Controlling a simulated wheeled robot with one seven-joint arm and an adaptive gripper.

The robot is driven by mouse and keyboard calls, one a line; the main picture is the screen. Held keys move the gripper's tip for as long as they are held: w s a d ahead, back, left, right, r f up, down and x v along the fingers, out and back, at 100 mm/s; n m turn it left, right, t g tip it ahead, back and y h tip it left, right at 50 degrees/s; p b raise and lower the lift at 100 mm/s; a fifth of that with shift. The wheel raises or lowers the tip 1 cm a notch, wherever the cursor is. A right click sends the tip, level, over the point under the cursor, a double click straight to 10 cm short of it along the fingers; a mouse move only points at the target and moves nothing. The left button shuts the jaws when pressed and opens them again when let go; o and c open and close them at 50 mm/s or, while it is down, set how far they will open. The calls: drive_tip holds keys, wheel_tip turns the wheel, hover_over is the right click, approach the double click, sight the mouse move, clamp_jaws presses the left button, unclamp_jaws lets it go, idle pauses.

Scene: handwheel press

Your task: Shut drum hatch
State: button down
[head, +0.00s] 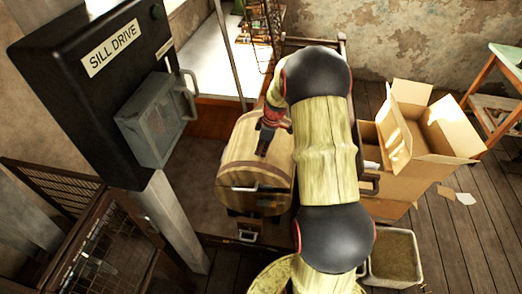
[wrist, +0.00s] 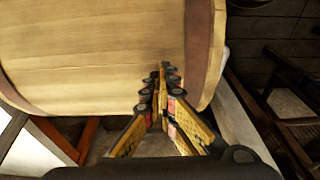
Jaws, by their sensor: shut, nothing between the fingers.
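The wooden drum (head: 237,142) lies in the middle of the head view, with its round end toward the camera. A dark bar with a light fitting (head: 248,188) crosses that end. I cannot tell which part is the hatch or whether it stands open. My gripper (head: 263,153) is shut and empty, pointing down over the drum's upper side. In the wrist view the pale drum wall (wrist: 90,50) with a dark band fills the top. The shut fingertips (wrist: 165,68) overlap the wall near that band; contact is unclear. My arm hides the drum's right side.
A black SILL DRIVE cabinet (head: 90,75) with a grey handled box (head: 155,118) stands on a post at left. A mesh cage (head: 100,255) is below it. Open cardboard boxes (head: 425,130) and a grain-filled bin (head: 393,258) are at right. Floor at far right is mostly clear.

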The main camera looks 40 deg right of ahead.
sight(269, 159)
drive_tip(key=s+f+b, duration=0.1)
drive_tip(key=d+f+b, duration=0.1)
drive_tip(key=f, duration=0.1)
drive_tip(key=s+d+f+b, duration=0.1)
drive_tip(key=shift+s+d+f, duration=0.15)
drive_tip(key=shift+s+f, duration=0.2)
drive_tip(key=shift+f, duration=0.05)
drive_tip(key=shift+r, duration=0.15)
